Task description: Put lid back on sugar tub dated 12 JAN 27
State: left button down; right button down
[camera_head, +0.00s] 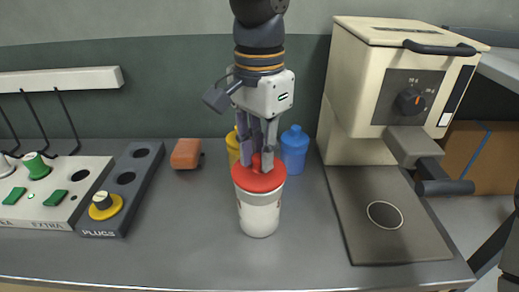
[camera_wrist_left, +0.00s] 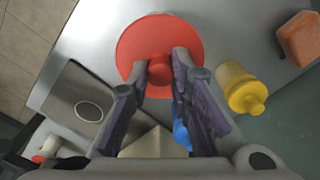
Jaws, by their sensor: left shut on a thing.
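The white sugar tub (camera_head: 259,215) stands upright on the grey counter, in the middle of the head view. The red lid (camera_head: 259,184) is at its top; I cannot tell whether it is fully seated. My left gripper (camera_head: 257,158) comes down from above and is shut on the lid's knob. In the left wrist view the round lid (camera_wrist_left: 133,42) and its red knob (camera_wrist_left: 159,68) show between the fingers (camera_wrist_left: 163,66); the lid hides the tub there. No date can be read on the tub. My right gripper is not in view.
Behind the tub stand a yellow bottle (camera_head: 233,147) and a blue bottle (camera_head: 294,150). An orange-brown block (camera_head: 186,153) lies left of them. The cream press (camera_head: 350,90) with its dark plate (camera_head: 385,240) is at right. Plug and switch panels (camera_head: 50,192) are at left. The counter's front is clear.

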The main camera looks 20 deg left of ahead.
pick_arm(q)
jog(key=shift+f, duration=0.15)
dwell(0.4)
jog(key=c, duration=0.9)
grip_release()
jog(key=shift+r, duration=3.5)
jog(key=shift+c, duration=0.3)
